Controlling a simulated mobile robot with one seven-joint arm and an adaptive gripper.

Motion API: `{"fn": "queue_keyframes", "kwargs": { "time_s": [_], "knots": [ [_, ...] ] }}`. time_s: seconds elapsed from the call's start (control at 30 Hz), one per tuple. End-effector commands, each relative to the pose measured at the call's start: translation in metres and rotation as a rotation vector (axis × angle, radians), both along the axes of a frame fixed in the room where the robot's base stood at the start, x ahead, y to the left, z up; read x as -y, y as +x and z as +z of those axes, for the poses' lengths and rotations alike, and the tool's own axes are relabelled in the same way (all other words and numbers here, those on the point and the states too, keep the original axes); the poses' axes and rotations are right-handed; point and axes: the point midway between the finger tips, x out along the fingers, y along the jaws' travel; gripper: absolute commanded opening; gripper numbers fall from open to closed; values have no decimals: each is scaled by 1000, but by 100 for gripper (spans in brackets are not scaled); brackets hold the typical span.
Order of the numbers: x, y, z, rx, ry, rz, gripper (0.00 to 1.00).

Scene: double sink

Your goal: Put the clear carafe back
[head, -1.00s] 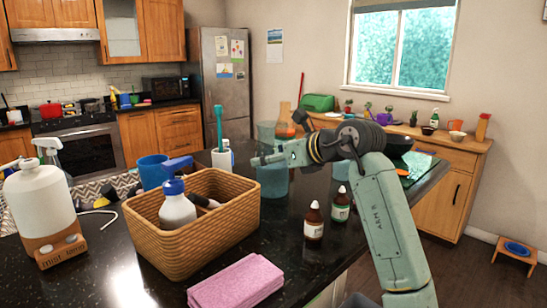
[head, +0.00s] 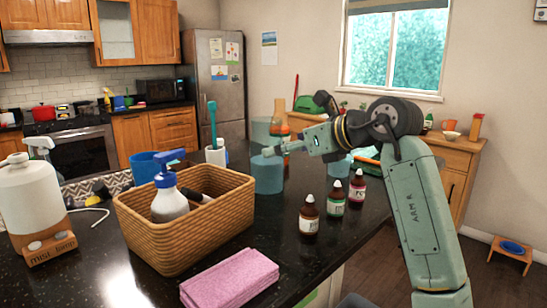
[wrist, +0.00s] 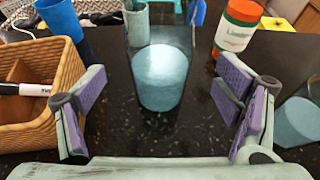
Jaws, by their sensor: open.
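A tall clear vessel, likely the clear carafe (head: 268,175), stands upright on the dark counter, right of the wicker basket. Its lower part looks pale blue. In the wrist view the carafe (wrist: 161,78) is centred ahead, between the lines of my two fingers. My gripper (head: 270,152) is open and empty, close to the carafe's upper part in the head view. Contact is not visible. A second clear vessel (wrist: 298,122) with a similar blue lower part is cut off at the right edge of the wrist view.
The wicker basket (head: 130,215) is left of my gripper, close to the left finger. An orange-capped bottle (wrist: 236,28) stands behind and right of the carafe. Several small dropper bottles (head: 310,215) and a pink cloth (head: 229,279) are nearer. A blue cup (head: 145,167) is beyond the basket.

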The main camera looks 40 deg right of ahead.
Motion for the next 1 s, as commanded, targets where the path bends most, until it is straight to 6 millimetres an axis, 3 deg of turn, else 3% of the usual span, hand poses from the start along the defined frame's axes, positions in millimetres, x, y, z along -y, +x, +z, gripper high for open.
{"fn": "queue_keyframes", "kwargs": {
  "time_s": [0.1, 0.3, 1.0],
  "knots": [
    [2, -22, 7, 0, -1, -3, 84],
    [4, -42, 17, 0, -1, -2, 84],
    [4, -45, 19, 0, 0, 0, 84]
  ]
}}
